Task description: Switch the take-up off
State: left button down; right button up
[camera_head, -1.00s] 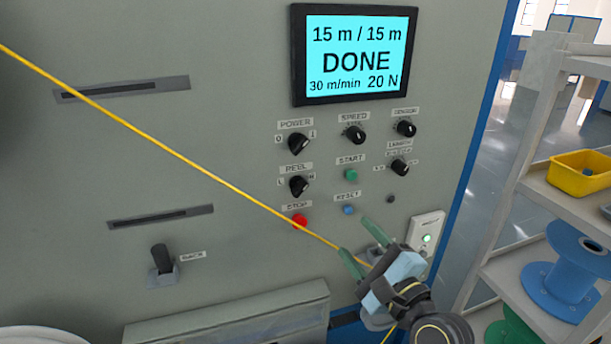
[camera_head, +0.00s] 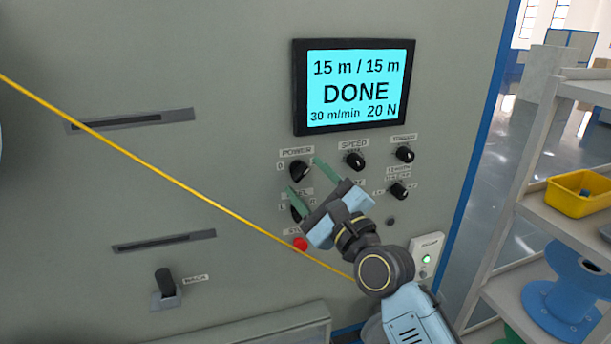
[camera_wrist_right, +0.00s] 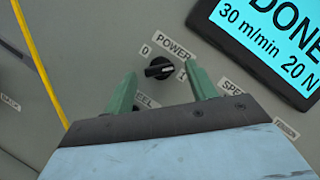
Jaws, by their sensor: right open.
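The take-up's grey panel carries a black POWER knob (camera_head: 300,171) with 0 at its left, below the screen (camera_head: 354,87) reading DONE. My right gripper (camera_head: 304,180) is open and empty, in front of the panel by the POWER and REEL knobs. I see no contact with the knob. The REEL knob (camera_head: 297,212) is partly hidden behind the gripper. My left gripper is not in view.
A yellow cable (camera_head: 190,189) slants down across the panel and passes behind my right arm. A red STOP button (camera_head: 300,243) sits below the gripper. SPEED knob (camera_head: 355,161) and other knobs are at the right. A shelf with a yellow bin (camera_head: 582,194) stands far right.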

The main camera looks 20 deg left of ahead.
jog(key=shift+x, duration=0.8)
jog(key=c, duration=1)
